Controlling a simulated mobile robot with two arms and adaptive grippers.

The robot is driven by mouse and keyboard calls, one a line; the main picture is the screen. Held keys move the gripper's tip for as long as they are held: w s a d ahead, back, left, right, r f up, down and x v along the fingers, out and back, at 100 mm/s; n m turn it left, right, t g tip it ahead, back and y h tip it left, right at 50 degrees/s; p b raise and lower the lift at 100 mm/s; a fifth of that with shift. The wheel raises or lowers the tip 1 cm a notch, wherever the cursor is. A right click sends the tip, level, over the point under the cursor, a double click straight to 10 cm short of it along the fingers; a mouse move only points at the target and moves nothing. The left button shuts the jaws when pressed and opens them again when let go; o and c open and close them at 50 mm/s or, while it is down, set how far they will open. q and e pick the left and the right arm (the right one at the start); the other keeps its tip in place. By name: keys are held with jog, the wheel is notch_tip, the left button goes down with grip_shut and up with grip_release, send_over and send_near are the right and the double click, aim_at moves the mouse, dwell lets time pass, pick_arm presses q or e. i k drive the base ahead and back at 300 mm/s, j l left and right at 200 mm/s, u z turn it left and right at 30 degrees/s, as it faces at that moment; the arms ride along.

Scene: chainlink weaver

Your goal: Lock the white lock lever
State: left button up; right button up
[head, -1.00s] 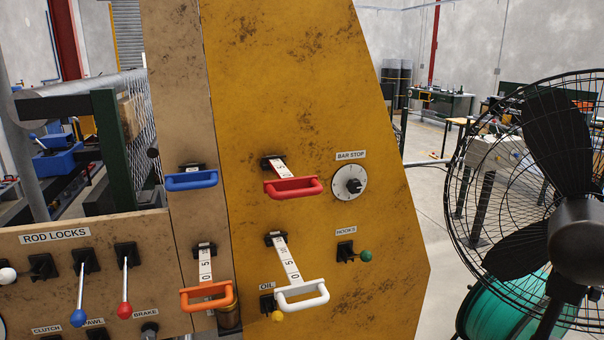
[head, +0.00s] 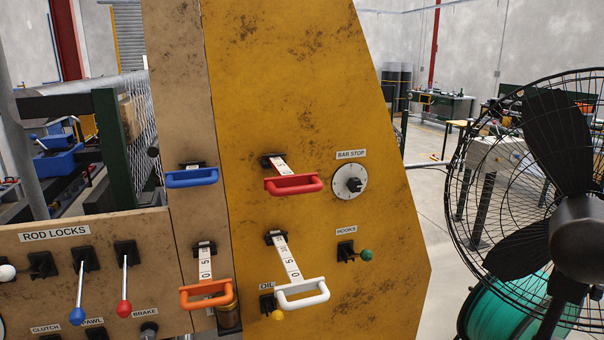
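The ROD LOCKS panel (head: 140,285) is at the lower left. A white ball knob (head: 6,272) shows at the left edge of the picture, beside a black lever mount (head: 41,265). Its shaft is not clearly visible. To its right, a lever with a blue ball (head: 77,315) and a lever with a red ball (head: 124,309) both hang downward from black mounts. Neither of my grippers is in view.
Blue (head: 191,178), orange (head: 206,294), red (head: 293,184) and white (head: 302,293) pull handles stick out from the machine front. A BAR STOP dial (head: 350,184) and a green HOOKS knob (head: 366,255) sit further right. A large caged fan (head: 550,180) stands at the right.

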aim_at(8, 273)
jog(key=u, duration=1.5)
